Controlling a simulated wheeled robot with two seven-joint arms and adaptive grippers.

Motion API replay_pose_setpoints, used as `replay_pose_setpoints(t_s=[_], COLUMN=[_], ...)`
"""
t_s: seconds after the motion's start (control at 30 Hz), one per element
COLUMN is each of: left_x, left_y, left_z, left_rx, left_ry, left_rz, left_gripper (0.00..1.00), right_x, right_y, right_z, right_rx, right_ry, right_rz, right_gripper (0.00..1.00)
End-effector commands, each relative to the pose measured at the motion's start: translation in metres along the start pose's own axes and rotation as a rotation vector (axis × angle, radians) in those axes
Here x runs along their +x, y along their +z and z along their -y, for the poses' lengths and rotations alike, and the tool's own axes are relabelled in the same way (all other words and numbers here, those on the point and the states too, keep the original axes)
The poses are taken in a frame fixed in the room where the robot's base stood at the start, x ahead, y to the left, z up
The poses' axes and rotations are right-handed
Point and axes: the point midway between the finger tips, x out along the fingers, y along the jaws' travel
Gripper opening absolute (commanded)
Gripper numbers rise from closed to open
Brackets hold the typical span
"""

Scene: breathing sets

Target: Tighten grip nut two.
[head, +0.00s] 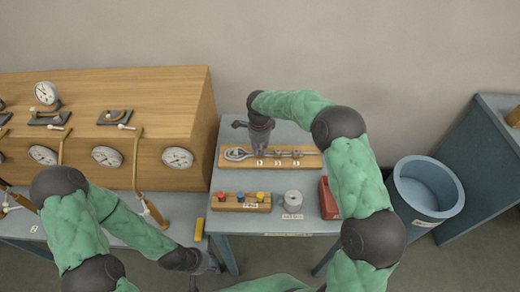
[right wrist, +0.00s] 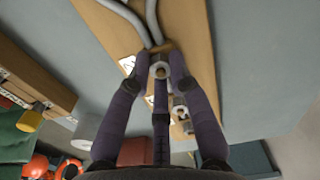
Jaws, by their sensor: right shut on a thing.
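A wooden board (head: 229,160) on the grey table carries a looped metal piece (head: 236,154) at its left and a row of small metal grip nuts with white number labels (head: 278,163). My right gripper (head: 258,150) points down over the left part of the row. In the right wrist view its dark fingers (right wrist: 159,68) are shut around a round metal nut (right wrist: 160,71), the one nearest the loop. Another nut (right wrist: 180,110) shows beyond it; the digits are too small to read surely. My left gripper (head: 206,264) hangs low, left of the table's front; its jaws are unclear.
A wooden block with coloured knobs (head: 227,206), a grey cylinder (head: 293,201) and a red box (head: 327,198) stand along the table's front. A blue bin (head: 427,188) stands at the right. A wooden gauge panel (head: 100,90) fills the left.

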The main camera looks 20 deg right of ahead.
Motion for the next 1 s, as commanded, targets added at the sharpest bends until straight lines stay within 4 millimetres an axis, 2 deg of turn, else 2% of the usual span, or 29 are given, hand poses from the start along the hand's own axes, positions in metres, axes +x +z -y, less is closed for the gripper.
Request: replay_pose_setpoints(t_s=[0.03, 0.5, 1.0], left_x=[0.0018, 0.0071, 0.0087], left_y=[0.0, -0.0003, -0.0003], left_z=[0.0006, 0.0025, 0.0031], left_rx=[0.0, 0.0, 0.0], left_ry=[0.0, 0.0, 0.0], left_rz=[0.0, 0.0, 0.0], left_gripper=[0.4, 0.4, 0.4], right_x=[0.0065, 0.0057, 0.0042], right_y=[0.0054, 0.0058, 0.0056], right_z=[-0.005, -0.0021, 0.0], right_rx=[0.04, 0.414, 0.553], right_ry=[0.015, 0.01, 0.006], right_rz=[0.004, 0.004, 0.006], right_gripper=[0.0, 0.0, 0.0])
